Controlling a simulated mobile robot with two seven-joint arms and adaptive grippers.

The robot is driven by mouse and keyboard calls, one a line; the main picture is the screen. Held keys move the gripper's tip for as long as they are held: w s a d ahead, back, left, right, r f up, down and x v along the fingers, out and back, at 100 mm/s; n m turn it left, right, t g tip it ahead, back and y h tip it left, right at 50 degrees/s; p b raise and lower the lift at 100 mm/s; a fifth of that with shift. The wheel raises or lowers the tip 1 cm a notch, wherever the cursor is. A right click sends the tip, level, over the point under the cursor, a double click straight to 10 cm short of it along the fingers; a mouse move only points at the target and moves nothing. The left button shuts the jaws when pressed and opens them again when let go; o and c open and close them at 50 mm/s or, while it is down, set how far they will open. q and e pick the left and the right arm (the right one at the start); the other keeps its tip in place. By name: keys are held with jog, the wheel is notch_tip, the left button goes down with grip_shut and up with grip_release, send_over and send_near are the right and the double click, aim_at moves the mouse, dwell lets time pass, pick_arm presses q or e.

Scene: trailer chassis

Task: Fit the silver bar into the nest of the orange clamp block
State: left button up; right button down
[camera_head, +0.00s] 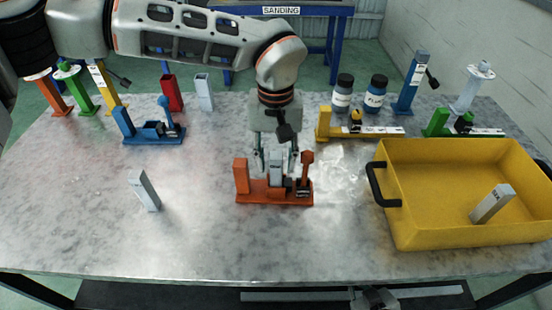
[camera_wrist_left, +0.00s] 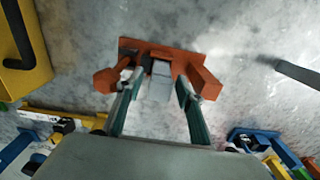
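The orange clamp block (camera_head: 252,196) sits on the table in front of my left arm, and it also shows in the left wrist view (camera_wrist_left: 133,44). A silver bar (camera_head: 276,166) stands upright in it, between its orange uprights. In the left wrist view the bar (camera_wrist_left: 160,82) lies between the fingers, with gaps on both sides. My left gripper (camera_head: 277,160) is open just behind and above the block, pointing down. How deep the bar sits is hidden. A grey part at the bottom edge of the head view may be my right gripper; its fingers are not visible.
Another silver bar (camera_head: 144,190) stands on the table at left. A yellow bin (camera_head: 430,228) at right holds a grey bar (camera_head: 491,204). Blue (camera_head: 155,138), yellow (camera_head: 365,136) and green clamp blocks, bottles and coloured posts stand behind. The front of the table is clear.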

pick_arm(q)
jog(key=shift+r, duration=0.1)
notch_tip(320, 180, up, 12)
dwell(0.5)
dwell(0.4)
